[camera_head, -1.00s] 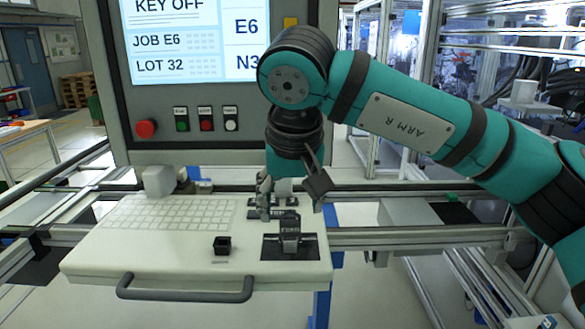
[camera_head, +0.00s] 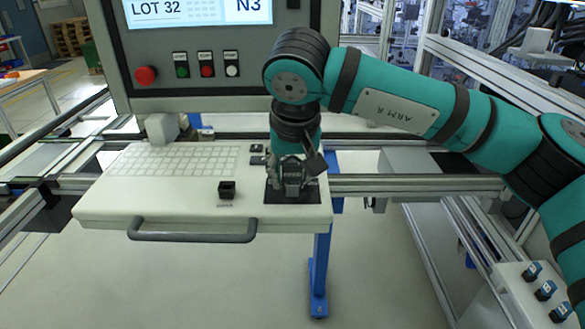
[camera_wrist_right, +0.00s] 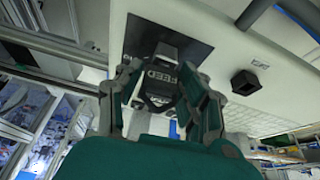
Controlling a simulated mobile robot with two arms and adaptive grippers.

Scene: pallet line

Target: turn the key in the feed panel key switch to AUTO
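The key switch sits on a dark square plate (camera_head: 280,197) at the right of the pale console shelf. A dark key piece marked FEED (camera_wrist_right: 160,78) stands up from it in the right wrist view. My right gripper (camera_head: 292,178) points down over the switch, with a finger on either side of the FEED piece. The fingers (camera_wrist_right: 160,88) look spread; firm contact is not clear. The fingers hide most of the key in the head view, and I cannot read its position marks. My left gripper is not in view.
A small black block (camera_head: 227,190) stands on the shelf left of the switch. A keyboard (camera_head: 175,160) lies farther left, and a handle bar (camera_head: 190,236) runs along the front edge. The panel above carries a red button (camera_head: 146,75) and a screen (camera_head: 195,10).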

